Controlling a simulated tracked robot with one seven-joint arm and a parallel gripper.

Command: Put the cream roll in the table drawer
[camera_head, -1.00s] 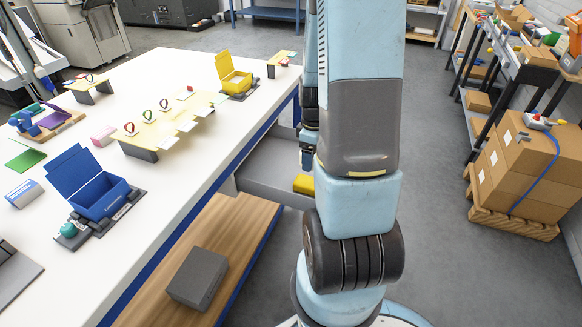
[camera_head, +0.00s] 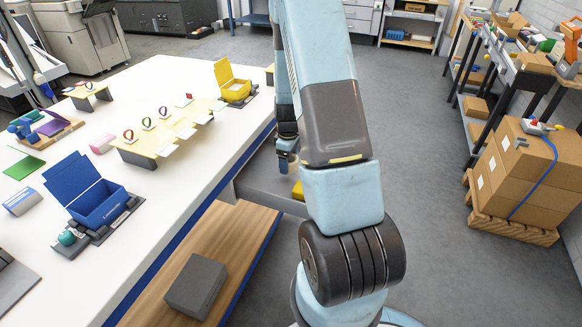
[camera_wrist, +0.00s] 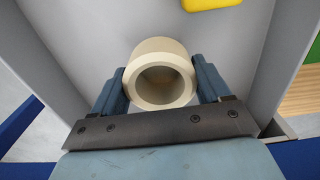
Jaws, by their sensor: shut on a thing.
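The cream roll (camera_wrist: 160,72) is a short hollow ring between the two blue fingers of my gripper (camera_wrist: 161,88) in the wrist view. My gripper is shut on it. Below it in the wrist view is the grey inside of the open table drawer (camera_wrist: 110,25); I cannot tell whether the roll touches the drawer floor. In the head view the drawer (camera_head: 262,185) sticks out from the table's side, and my gripper (camera_head: 288,165) hangs over it. The roll cannot be made out there.
A yellow thing (camera_wrist: 212,3) lies in the drawer, partly visible also in the head view (camera_head: 298,190). The white table (camera_head: 165,215) holds a blue open box (camera_head: 100,205), a yellow open box (camera_head: 236,90) and a stand with rings. A grey box (camera_head: 196,285) sits on the lower shelf.

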